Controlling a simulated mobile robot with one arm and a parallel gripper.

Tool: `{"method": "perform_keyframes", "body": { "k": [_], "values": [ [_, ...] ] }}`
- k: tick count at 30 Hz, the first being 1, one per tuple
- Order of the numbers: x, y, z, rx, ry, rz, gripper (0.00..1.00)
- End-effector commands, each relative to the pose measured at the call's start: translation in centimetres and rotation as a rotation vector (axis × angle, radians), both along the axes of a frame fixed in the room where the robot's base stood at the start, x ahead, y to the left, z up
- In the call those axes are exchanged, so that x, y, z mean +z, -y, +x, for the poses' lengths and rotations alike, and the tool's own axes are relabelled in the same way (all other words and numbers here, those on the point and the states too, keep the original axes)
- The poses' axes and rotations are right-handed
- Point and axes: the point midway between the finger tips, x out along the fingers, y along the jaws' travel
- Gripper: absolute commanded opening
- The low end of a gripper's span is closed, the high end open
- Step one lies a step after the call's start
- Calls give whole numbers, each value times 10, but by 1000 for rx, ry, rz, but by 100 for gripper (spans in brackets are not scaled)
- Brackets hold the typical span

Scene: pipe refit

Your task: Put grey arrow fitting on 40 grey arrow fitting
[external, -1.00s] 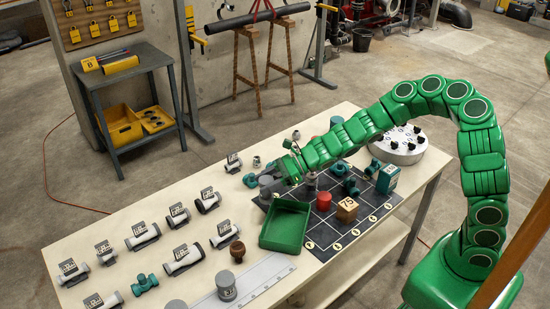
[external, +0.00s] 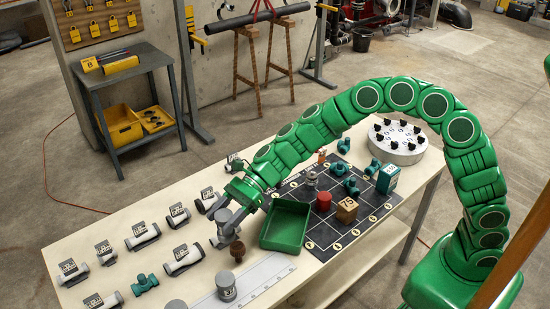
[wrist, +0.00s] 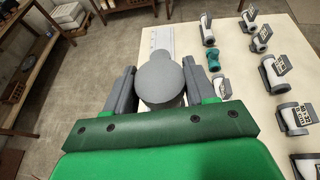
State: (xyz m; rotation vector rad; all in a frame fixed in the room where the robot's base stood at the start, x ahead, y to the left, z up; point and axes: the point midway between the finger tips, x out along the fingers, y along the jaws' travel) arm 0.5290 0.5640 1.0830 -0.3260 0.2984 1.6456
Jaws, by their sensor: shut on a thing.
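My gripper (external: 221,232) is shut on a grey round fitting (wrist: 160,78), which sits between the two grey fingers in the wrist view. In the external view the gripper reaches down over the table, just left of the green tray, and the held piece is hard to separate from the fingers. A grey cylindrical fitting (external: 226,286) with a dark label on its side stands upright on the ruler strip nearer the camera. Its number and any arrow are too small to read. The held piece is apart from it, and hides part of the table in the wrist view.
A brown knob (external: 237,251) stands right beside the gripper. The green tray (external: 286,224) and dark grid mat (external: 322,232) lie to the right. Several labelled pipe pieces, such as this one (external: 183,260), stand to the left. The ruler strip (external: 262,280) has bare room.

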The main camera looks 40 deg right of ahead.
Motion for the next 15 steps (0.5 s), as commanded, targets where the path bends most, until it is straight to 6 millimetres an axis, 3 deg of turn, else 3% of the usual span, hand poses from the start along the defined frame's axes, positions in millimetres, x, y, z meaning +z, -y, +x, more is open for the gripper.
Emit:
{"method": "perform_keyframes", "body": {
  "k": [1, 6, 12, 15],
  "values": [
    [4, -16, -14, 43, 6, -1, 18],
    [15, -55, -63, 171, 4, 0, 18],
    [22, -81, -102, 263, 3, 1, 18],
    [23, -87, -111, 286, 4, 2, 18]
  ]
}}
